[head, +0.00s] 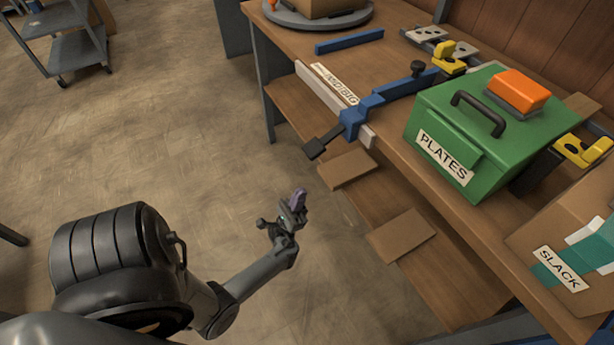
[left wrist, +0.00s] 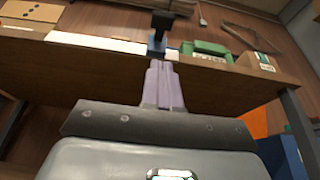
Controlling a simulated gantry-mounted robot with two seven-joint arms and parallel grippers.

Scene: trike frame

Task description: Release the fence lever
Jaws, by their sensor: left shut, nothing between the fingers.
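The fence lever (head: 322,144) is a black paddle on a short arm. It sticks out past the front edge of the bench from a blue fence clamp (head: 362,117). The clamp sits on a pale rail along that edge. In the left wrist view the black lever (left wrist: 162,20) shows just beyond my fingertips, with a bit of the blue clamp (left wrist: 156,47) behind them. My left gripper (head: 299,196) is shut and empty, with purple-grey fingers, in front of the bench and apart from the lever in the head view. Its shut fingers fill the middle of the wrist view (left wrist: 162,75). My right gripper is not in view.
A green PLATES box (head: 470,125) with an orange block (head: 518,91) stands right of the clamp. A cardboard SLACK box (head: 575,240) is at the near right. Boards (head: 402,236) lie on the lower shelf. Open floor (head: 190,120) lies left of the bench.

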